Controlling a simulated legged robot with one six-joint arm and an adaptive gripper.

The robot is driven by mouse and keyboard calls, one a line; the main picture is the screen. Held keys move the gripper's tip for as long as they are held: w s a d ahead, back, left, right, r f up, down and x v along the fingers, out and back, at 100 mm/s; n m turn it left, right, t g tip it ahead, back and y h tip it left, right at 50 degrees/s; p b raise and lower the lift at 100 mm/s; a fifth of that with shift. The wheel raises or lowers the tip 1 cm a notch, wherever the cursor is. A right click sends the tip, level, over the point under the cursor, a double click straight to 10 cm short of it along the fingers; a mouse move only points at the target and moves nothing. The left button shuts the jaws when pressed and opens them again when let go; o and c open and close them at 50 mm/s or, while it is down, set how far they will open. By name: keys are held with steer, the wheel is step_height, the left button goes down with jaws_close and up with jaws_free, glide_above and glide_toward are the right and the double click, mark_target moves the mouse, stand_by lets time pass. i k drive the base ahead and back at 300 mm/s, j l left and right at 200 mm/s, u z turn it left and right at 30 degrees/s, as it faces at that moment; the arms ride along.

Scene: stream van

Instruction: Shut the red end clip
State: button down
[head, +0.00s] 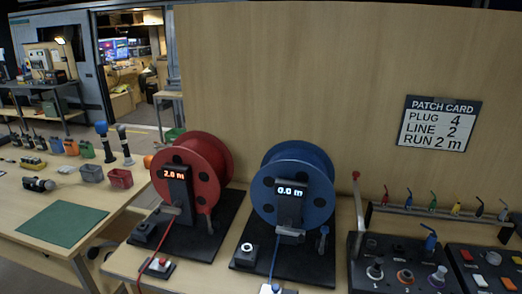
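The red reel (203,165) stands on a black base at centre left, and its display reads 2.0 m. A red cable (137,276) runs forward from it along the bench. At the cable, in front of the reel, a small grey block with a red part (158,266) looks like the red end clip. It is too small to tell whether it is open or shut. My gripper is not in view.
The blue reel (292,190) stands to the right, reading 0.0 m, with a blue cable and a similar block at its front. Control panels (400,266) and a rail of coloured levers are farther right. A patch card (438,124) reads PLUG 4, LINE 2, RUN 2 m.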

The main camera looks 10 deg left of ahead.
mark_target(161, 264)
steer(key=u, duration=1.55)
steer(key=i+j, duration=0.65)
steer(key=i, duration=0.15)
